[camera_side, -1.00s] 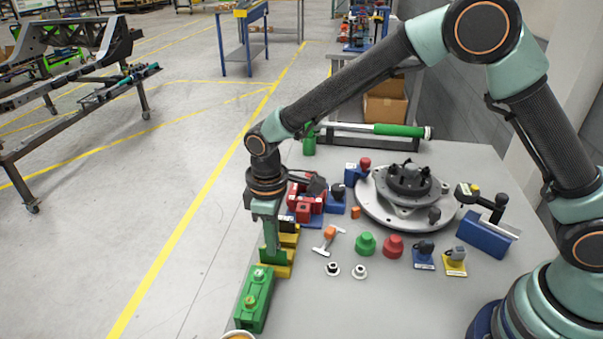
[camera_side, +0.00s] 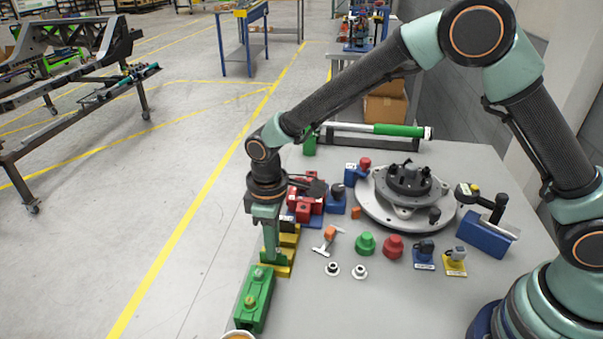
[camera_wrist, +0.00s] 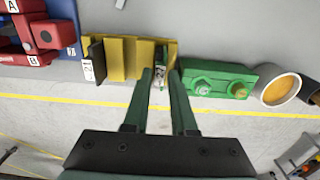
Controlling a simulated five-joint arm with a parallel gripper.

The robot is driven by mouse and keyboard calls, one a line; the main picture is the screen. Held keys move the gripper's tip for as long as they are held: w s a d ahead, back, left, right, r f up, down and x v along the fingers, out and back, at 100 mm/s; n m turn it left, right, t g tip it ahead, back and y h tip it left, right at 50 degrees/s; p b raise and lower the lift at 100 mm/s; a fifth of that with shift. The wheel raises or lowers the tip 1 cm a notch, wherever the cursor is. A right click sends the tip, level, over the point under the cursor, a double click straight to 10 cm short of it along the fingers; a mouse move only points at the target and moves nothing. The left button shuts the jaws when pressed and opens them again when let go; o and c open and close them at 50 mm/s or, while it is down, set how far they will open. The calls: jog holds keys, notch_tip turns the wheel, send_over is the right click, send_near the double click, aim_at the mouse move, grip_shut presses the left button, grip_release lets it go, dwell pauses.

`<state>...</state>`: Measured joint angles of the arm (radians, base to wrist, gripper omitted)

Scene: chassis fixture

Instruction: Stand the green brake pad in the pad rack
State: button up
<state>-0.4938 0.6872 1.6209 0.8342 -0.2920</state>
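The green brake pad (camera_side: 273,259) is upright at the near end of the yellow pad rack (camera_side: 288,240). In the wrist view its edge and white label (camera_wrist: 161,80) show between my fingertips, at the right end of the rack (camera_wrist: 124,46). My gripper (camera_side: 270,250) points straight down, with its fingers on both sides of the pad. Another dark pad with a white label (camera_wrist: 90,62) stands at the rack's left end. The pad's lower edge is hidden, so I cannot tell how deep it sits.
A green block with bolts (camera_side: 255,297) stands close to the rack's near end. Red blocks (camera_side: 303,211) on a blue base stand beyond the rack. A T-handled tool (camera_side: 328,240) and small round parts (camera_side: 332,268) lie to the right. The table's left edge is near.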

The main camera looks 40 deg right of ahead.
jog(key=shift+r, duration=0.1)
jog(key=shift+r, duration=1.45)
jog(key=o, duration=0.6)
jog(key=shift+c, duration=0.2)
jog(key=shift+r, duration=2.25)
